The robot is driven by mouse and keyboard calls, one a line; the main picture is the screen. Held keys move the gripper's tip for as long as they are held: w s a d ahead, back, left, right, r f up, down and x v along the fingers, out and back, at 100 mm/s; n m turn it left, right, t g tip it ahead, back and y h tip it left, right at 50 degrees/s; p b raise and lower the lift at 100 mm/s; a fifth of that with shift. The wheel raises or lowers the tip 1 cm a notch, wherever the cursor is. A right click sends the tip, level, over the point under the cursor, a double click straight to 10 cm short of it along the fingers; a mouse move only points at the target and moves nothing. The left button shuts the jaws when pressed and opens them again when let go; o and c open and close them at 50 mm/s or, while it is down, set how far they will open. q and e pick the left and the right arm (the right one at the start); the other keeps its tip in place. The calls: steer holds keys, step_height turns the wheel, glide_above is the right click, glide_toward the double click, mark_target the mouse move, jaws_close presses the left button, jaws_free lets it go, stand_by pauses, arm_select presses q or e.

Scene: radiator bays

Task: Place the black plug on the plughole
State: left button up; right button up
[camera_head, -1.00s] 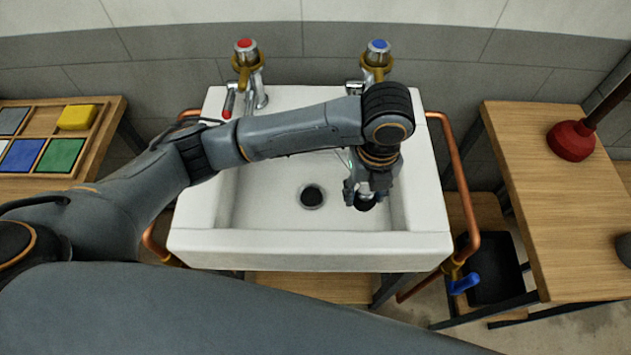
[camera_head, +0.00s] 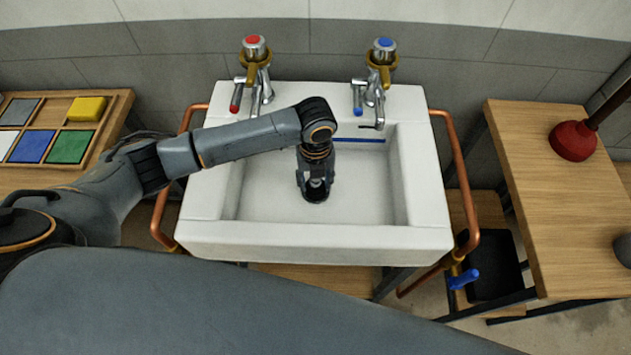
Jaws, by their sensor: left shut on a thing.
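The white sink (camera_head: 425,205) stands in the middle of the view. My left gripper (camera_head: 315,190) points down into its basin, left of the middle of the basin floor, where the plughole was visible earlier. It is shut on the black plug (camera_head: 315,196), of which only a dark part shows at the fingertips. The gripper and plug cover the plughole, so I cannot tell whether the plug touches it or is held just above. My right gripper is not in view.
A red-topped tap (camera_head: 255,48) and a blue-topped tap (camera_head: 383,48) rise at the sink's back edge. Copper pipes (camera_head: 460,170) run beside the sink. A wooden table with a red plunger (camera_head: 573,140) is at right. A tray with coloured blocks (camera_head: 88,108) is at left.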

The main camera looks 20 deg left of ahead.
arm_select(q)
steer(key=shift+f, duration=0.7)
steer(key=shift+f, duration=0.1)
steer(key=o, duration=1.2)
steer(key=shift+o, duration=0.2)
step_height(320, 180, up, 12)
steer(key=shift+r, duration=0.1)
